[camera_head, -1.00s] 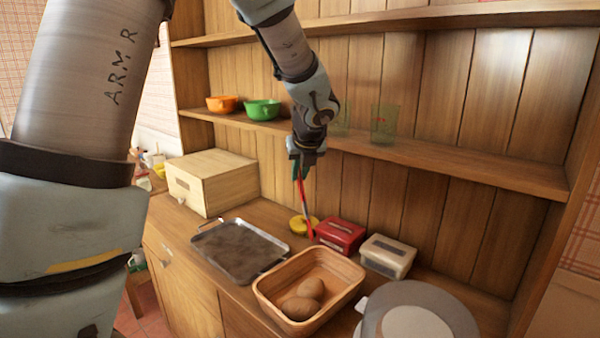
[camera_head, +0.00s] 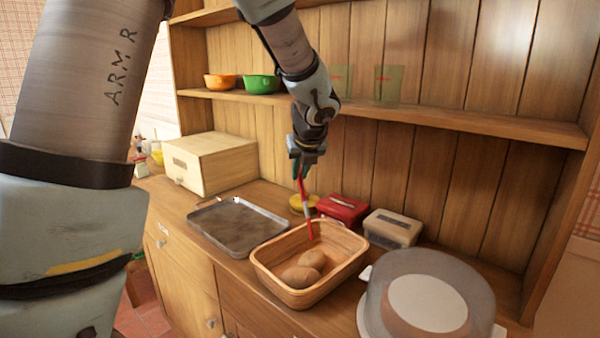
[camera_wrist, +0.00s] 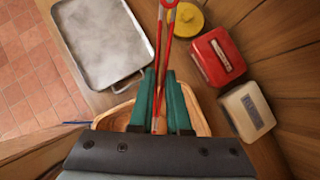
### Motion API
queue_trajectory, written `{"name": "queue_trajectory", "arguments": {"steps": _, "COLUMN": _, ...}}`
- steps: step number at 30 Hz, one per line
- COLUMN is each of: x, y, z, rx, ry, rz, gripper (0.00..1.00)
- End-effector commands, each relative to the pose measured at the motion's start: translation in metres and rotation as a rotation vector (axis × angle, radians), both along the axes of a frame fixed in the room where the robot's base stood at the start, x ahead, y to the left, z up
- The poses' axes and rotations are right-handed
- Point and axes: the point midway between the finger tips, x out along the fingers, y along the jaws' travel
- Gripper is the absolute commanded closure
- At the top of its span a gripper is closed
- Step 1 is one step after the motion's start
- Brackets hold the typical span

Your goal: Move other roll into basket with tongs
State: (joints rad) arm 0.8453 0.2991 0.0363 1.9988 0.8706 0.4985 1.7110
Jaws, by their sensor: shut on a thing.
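My gripper (camera_head: 303,166) is shut on the red tongs (camera_head: 308,212). In the wrist view the tongs (camera_wrist: 164,45) run between the green fingers (camera_wrist: 163,105). The tongs hang down with their lower end over the back part of the basket; I cannot tell whether they touch it. No roll shows in the tongs. In the wrist view the basket (camera_wrist: 115,115) is mostly hidden behind my gripper.
An empty metal tray (camera_head: 237,228) lies left of the basket. A yellow lidded pot (camera_head: 298,203), a red box (camera_head: 342,209) and a clear lidded box (camera_head: 392,228) stand behind it. A covered cake dish (camera_head: 428,295) is at right. A shelf (camera_head: 430,118) runs above.

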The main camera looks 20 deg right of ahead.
Motion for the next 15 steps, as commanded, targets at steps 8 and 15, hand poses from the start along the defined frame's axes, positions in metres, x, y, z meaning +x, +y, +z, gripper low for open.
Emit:
{"name": "queue_trajectory", "arguments": {"steps": 8, "x": 0.0002, "y": 0.0000, "z": 0.0000, "rx": 0.000, "ry": -0.001, "rz": 0.000, "gripper": 1.00}}
{"name": "queue_trajectory", "arguments": {"steps": 15, "x": 0.0003, "y": 0.0001, "z": -0.0002, "rx": 0.000, "ry": 0.000, "rz": 0.000, "gripper": 0.60}}
